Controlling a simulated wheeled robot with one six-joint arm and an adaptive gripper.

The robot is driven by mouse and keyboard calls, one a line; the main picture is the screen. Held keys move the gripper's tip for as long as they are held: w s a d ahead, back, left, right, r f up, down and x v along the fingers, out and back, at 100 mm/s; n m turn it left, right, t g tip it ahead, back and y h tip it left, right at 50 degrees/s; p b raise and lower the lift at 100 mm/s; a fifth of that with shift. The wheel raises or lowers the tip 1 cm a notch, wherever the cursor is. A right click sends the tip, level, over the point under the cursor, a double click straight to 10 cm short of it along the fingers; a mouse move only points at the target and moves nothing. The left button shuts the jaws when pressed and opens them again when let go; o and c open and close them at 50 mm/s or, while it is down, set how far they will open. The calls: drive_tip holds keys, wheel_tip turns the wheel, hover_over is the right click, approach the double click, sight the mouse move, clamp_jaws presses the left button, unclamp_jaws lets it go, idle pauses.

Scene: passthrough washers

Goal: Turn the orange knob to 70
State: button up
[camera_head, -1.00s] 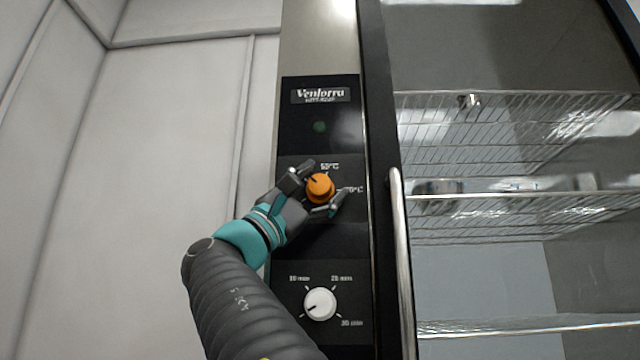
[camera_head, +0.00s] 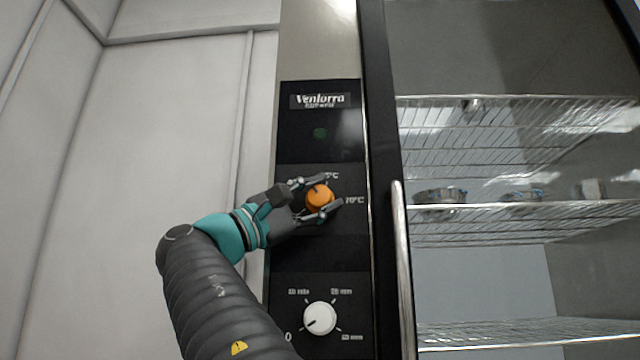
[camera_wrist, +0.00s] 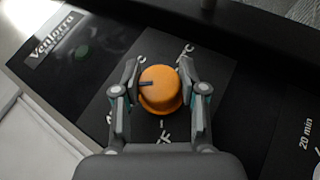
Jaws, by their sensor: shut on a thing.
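The orange knob (camera_head: 319,197) sits on the black control panel and also shows in the wrist view (camera_wrist: 162,95). My gripper (camera_head: 326,194) is shut on it, one finger above and one below in the head view. In the wrist view my gripper (camera_wrist: 160,82) has a finger on the left and right of the knob. The knob's dark pointer line points up and slightly left in the head view, and at the left finger in the wrist view. The 70°C label (camera_head: 354,200) is right of the knob. The label above is partly hidden by the upper finger.
A white timer knob (camera_head: 320,318) is below on the same panel. An upright metal door handle (camera_head: 402,270) stands right of the panel. Behind it are wire racks (camera_head: 480,208) with metal items. A plain pale wall (camera_head: 160,150) is on the left.

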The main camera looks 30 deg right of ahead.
drive_tip(key=shift+w+m+g+y, duration=0.1)
drive_tip(key=shift+m+g+y, duration=0.3)
drive_tip(key=shift+m+y, duration=0.5)
drive_tip(key=shift+y, duration=0.6)
drive_tip(key=o, duration=1.1)
drive_tip(key=shift+o, duration=0.2)
drive_tip(key=shift+a+f, duration=0.1)
drive_tip(key=v, duration=1.2)
